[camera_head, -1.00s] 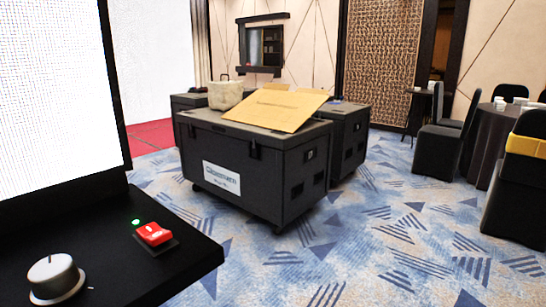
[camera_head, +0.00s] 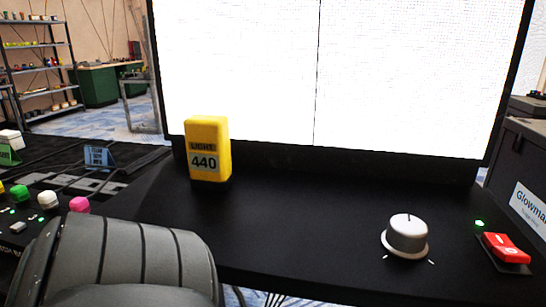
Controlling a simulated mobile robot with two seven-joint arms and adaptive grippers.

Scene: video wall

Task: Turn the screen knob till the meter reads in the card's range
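The silver-white screen knob (camera_head: 406,237) stands on the black desk ledge below the bright white screen (camera_head: 330,75), with a dark mark on its top and white tick marks at its base. The yellow meter (camera_head: 208,148) stands upright at the ledge's left and reads 440. I cannot make out a card with a readable range; a small blue sign (camera_head: 98,157) stands on the dark table at left, its text too small to read. Neither gripper shows; only a grey arm part of mine fills the lower left, apart from the knob.
A red rocker switch (camera_head: 506,248) and a lit green lamp (camera_head: 479,223) sit right of the knob. Coloured buttons (camera_head: 79,205) line a panel at left. A black case (camera_head: 525,170) stands at far right. The ledge between meter and knob is clear.

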